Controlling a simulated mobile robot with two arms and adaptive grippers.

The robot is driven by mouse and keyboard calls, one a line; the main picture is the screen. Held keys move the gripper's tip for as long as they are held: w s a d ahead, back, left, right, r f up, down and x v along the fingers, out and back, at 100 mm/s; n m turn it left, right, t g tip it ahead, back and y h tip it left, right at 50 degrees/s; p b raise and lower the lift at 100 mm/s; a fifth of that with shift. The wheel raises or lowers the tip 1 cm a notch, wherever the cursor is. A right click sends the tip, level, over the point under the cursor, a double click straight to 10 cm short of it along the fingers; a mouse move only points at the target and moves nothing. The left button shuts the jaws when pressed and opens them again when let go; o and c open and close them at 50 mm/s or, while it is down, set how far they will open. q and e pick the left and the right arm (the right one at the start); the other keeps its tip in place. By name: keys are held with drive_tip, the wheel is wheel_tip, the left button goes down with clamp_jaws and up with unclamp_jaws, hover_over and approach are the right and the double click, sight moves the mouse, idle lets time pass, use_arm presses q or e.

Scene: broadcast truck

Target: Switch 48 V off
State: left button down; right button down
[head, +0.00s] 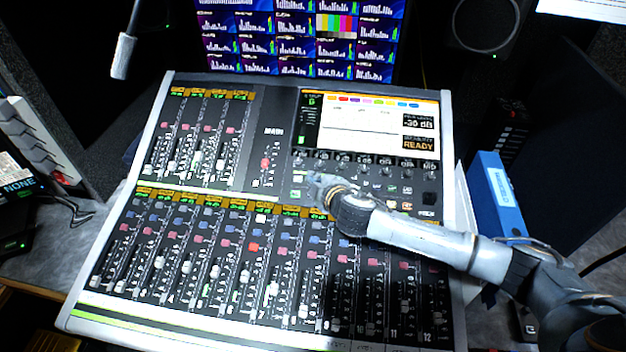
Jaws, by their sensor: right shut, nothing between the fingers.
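The mixing console (262,95) fills the middle of the head view, with its screen (365,125) at the upper right. Below the screen is a row of knobs, and under it a field of small buttons, some lit. My right gripper (312,184) is shut and empty. Its fingertips are over the left part of this button field, close to a small green-lit button (297,193). I cannot tell whether they touch the panel. The button labels are too small to read, so I cannot pick out the 48 V button; the gripper hides part of the field. My left gripper is not in view.
Fader banks (200,250) cover the console's left and front. A blue binder (497,195) stands right of the console, near my right forearm. A grey rod end (124,57) hangs at the upper left. Monitors (297,40) are behind, and a speaker (483,22) is at the upper right.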

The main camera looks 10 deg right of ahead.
drive_tip(key=shift+w+f, duration=0.1)
drive_tip(key=shift+f, duration=0.3)
drive_tip(key=shift+r, duration=0.1)
idle(0.4)
drive_tip(key=shift+s+a+r+p, duration=0.1)
drive_tip(key=shift+s+r+p, duration=0.2)
drive_tip(key=shift+r+p, duration=0.4)
drive_tip(key=r+p, duration=0.1)
drive_tip(key=s+r+p, duration=0.1)
drive_tip(key=r+p, duration=0.2)
drive_tip(key=p, duration=0.1)
drive_tip(key=shift+s+a+r, duration=0.35)
drive_tip(key=shift+s, duration=0.05)
idle(0.6)
